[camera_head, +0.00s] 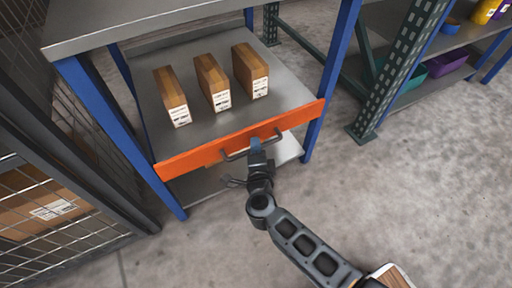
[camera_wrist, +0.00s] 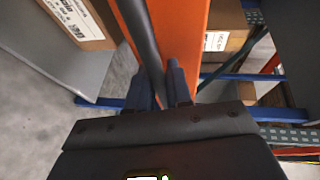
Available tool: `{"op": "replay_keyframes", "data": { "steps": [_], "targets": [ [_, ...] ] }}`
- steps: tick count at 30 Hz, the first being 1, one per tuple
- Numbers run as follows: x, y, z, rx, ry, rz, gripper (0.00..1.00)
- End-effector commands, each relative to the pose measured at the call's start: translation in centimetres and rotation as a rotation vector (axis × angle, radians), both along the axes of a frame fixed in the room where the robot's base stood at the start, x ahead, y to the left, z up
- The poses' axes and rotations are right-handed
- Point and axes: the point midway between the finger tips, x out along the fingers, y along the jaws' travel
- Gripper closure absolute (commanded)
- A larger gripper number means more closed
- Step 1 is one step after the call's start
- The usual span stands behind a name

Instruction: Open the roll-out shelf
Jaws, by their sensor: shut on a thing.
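The roll-out shelf is a grey tray (camera_head: 215,126) with an orange front panel (camera_head: 205,153), set between the blue legs of a metal workbench. A dark bar handle (camera_head: 236,156) is fixed to the orange front. My gripper (camera_head: 256,147) is at the right half of this handle and shut on it. In the wrist view, the dark handle bar (camera_wrist: 140,38) runs between my two fingers (camera_wrist: 163,90), close in front of the orange panel (camera_wrist: 186,30). The part of the handle between the fingertips is partly hidden.
Several cardboard boxes stand on the shelf, including the middle one (camera_head: 212,82). A lower grey shelf (camera_head: 290,148) is beneath. A wire mesh cage (camera_head: 50,205) stands at left, and a green rack upright (camera_head: 395,70) at right.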

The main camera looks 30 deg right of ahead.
Motion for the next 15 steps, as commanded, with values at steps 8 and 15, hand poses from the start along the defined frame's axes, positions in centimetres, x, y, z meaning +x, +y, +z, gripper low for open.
{"op": "replay_keyframes", "data": {
  "steps": [8, 15],
  "targets": [
    [-0.1, 0.0, 0.0, -0.001, 0.001, 0.0, 1.0],
    [-1.9, 0.0, 0.1, -0.002, 0.004, -0.001, 1.0]
  ]
}}
